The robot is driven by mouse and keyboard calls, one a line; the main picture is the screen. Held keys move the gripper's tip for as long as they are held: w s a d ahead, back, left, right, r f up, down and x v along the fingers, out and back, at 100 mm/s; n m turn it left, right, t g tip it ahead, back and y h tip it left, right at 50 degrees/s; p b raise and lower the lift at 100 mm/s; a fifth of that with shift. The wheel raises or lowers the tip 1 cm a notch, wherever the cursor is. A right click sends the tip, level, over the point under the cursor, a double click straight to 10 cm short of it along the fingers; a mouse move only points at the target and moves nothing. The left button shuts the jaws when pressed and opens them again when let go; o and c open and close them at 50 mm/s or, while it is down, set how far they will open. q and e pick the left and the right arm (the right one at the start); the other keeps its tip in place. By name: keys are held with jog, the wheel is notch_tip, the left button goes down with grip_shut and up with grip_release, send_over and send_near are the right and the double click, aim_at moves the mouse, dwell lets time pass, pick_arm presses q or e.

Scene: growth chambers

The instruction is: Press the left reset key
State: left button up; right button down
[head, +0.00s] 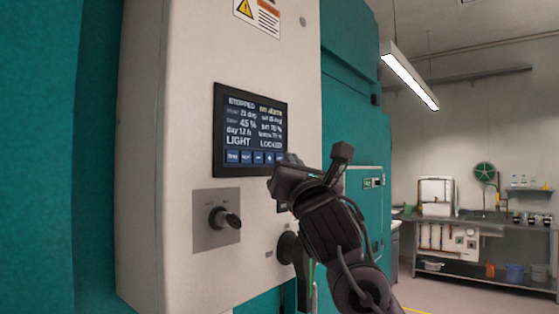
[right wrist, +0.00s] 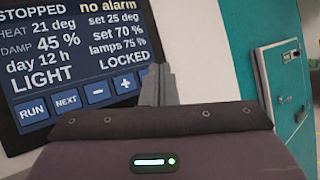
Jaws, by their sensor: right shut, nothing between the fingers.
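A dark touchscreen (head: 250,127) is set in the pale control panel, and also shows in the right wrist view (right wrist: 70,60). It reads STOPPED, no alarm and LOCKED. Blue keys line its bottom edge: RUN (right wrist: 32,110), NEXT (right wrist: 66,102), minus (right wrist: 98,92) and plus (right wrist: 125,85). A fifth key (head: 280,156) at the right end is partly hidden by my right gripper; I cannot read its label. My right gripper (head: 286,168) is shut and empty, its fingertips at the screen's lower right corner. Whether they touch it I cannot tell. My left gripper is not in view.
Below the screen, a black rotary switch (head: 228,219) sticks out from a metal plate (head: 203,236). A black handle (head: 289,248) juts out lower right. Teal cabinet walls (head: 349,100) stand beside the panel. A steel bench (head: 480,228) is far off at right.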

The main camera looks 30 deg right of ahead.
jog(key=shift+s+d, duration=0.1)
jog(key=shift+s, duration=0.15)
jog(key=s, duration=0.1)
jog(key=s+d, duration=0.1)
jog(key=s, duration=0.1)
jog(key=s+d, duration=0.1)
jog(key=shift+s+p, duration=0.25)
jog(key=shift+p, duration=0.05)
dwell(0.7)
